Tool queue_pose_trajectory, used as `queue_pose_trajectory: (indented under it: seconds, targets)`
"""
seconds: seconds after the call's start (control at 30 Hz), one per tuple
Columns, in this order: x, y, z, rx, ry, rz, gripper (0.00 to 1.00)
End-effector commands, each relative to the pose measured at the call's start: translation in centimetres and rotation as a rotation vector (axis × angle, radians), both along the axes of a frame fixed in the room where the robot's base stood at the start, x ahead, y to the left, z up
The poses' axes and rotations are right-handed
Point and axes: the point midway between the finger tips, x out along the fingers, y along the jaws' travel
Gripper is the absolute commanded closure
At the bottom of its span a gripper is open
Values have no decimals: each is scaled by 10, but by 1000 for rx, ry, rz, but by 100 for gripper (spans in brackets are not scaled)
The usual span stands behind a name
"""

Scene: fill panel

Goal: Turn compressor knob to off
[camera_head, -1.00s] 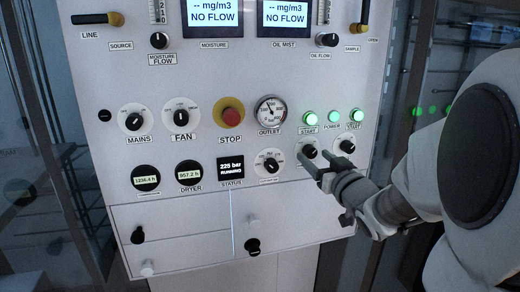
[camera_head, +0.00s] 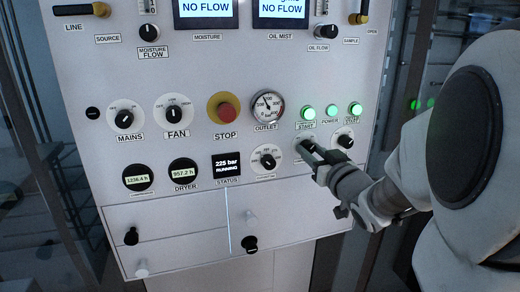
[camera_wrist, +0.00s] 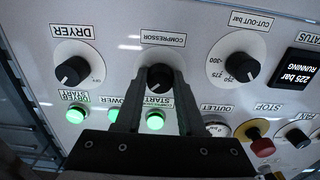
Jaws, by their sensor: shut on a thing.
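The compressor knob (camera_wrist: 159,76) is a black round knob on a white dial, under the COMPRESSOR label in the wrist view. My gripper (camera_wrist: 159,84) is shut on it, with one finger on each side. The fingers hide much of the dial and its markings, so I cannot read the knob's setting. In the head view my gripper (camera_head: 312,155) reaches the panel from the right and covers most of this knob. The status display (camera_head: 227,167) reads 225 bar, RUNNING.
The dryer knob (camera_wrist: 73,70) and cut-out knob (camera_wrist: 240,67) flank the compressor knob. Lit green lamps (camera_head: 308,112) sit above it in the head view. The red stop button (camera_head: 226,112) and outlet gauge (camera_head: 267,106) are to the left. Drawers (camera_head: 170,235) lie below.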

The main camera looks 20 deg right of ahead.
Motion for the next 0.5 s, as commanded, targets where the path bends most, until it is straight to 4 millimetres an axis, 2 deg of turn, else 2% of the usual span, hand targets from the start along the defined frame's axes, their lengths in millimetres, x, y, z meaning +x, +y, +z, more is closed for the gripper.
queue_pose_trajectory:
  seconds: [0.03, 0.13, 0.17, 0.5]
  targets:
    - [0, 0, 0, 0, 0, 0, 80]
    - [0, 0, 0, 0, 0, 0, 98]
    - [0, 0, 0, 0, 0, 0, 100]
    - [0, 0, -1, -28, -3, 0, 100]
